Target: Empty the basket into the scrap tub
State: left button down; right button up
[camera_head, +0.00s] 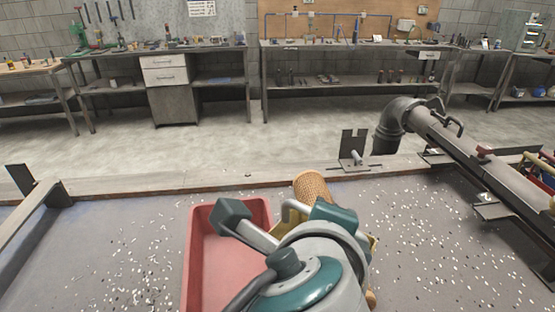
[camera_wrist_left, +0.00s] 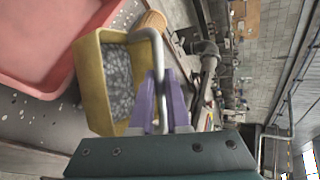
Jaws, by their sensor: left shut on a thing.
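My left gripper (camera_wrist_left: 162,98) has its purple fingers shut on the grey bar handle of the yellow basket (camera_wrist_left: 92,85). The basket is filled with small grey scrap pieces (camera_wrist_left: 118,82) in the wrist view. In the head view only bits of the yellow basket (camera_head: 373,245) show behind my wrist, and the fingertips are hidden. The red scrap tub (camera_head: 205,262) is just left of my wrist; the part of its floor that shows is bare. The tub (camera_wrist_left: 45,40) is beside the basket in the wrist view. My right gripper is not in view.
A tan mesh tube (camera_head: 312,186) stands just beyond my wrist. White and dark chips litter the bench top (camera_head: 430,235). A grey pipe elbow (camera_head: 398,118) on a rail assembly takes up the right side. A metal bracket (camera_head: 354,150) is at the far edge.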

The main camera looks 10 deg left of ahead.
aim_at(296, 206)
pick_arm(q)
jog(key=a, duration=0.1)
jog(key=a+r+n+h, duration=0.1)
jog(key=a+r+n+h+p, duration=0.1)
jog(key=shift+a, duration=0.2)
jog(key=shift+a+r+n+t+h+b, duration=0.2)
jog(key=shift+a+n+h+b, duration=0.3)
jog(key=shift+a, duration=0.3)
jog(key=shift+a+r+n+t+h+b, duration=0.1)
jog(key=shift+a+n+t+h+b, duration=0.1)
jog(key=shift+a+n+h+b, duration=0.4)
jog(key=shift+a, duration=0.4)
jog(key=shift+a+n+h+b, duration=0.4)
jog(key=shift+b, duration=0.25)
jog(key=shift+s+a+f+n+t+h+b, duration=0.1)
jog(key=shift+a+f+n+t+h+b, duration=0.6)
jog(key=shift+b, duration=1.55)
jog(key=shift+w+a+f+n+t+h+b, duration=0.1)
jog(key=shift+a+f+n+t+h+b, duration=0.3)
jog(key=shift+n+b, duration=1.25)
jog(key=shift+s+a+f+n+t+h+b, duration=0.1)
jog(key=shift+a+f+n+t+h+b, duration=0.4)
jog(key=shift+b, duration=2.3)
